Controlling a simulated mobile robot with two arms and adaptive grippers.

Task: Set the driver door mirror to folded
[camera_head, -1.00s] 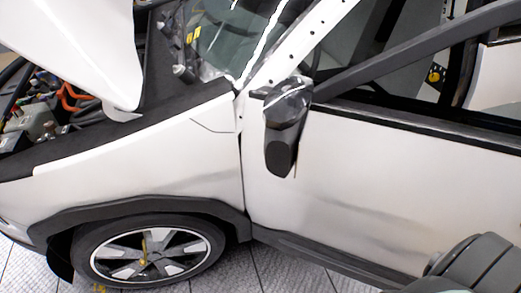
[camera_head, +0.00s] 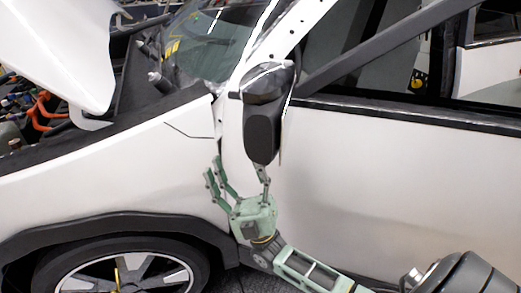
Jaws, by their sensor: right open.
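The driver door mirror (camera_head: 264,125) is a dark housing with a glossy upper part, at the front corner of the door window. It sticks out from the white door (camera_head: 390,190) and its dark end points down in the picture. My right gripper (camera_head: 238,170), pale green with slim fingers, is open and empty just below the mirror. Its right finger reaches up to the mirror's lower end; I cannot tell whether it touches. Its other fingers are apart to the left, in front of the fender seam. My left gripper is not in view.
The raised white hood (camera_head: 60,45) and open engine bay (camera_head: 30,120) are at the left. The front wheel (camera_head: 125,270) is at the lower left. A dark bar (camera_head: 385,45) crosses the window area. The door face right of the mirror is clear.

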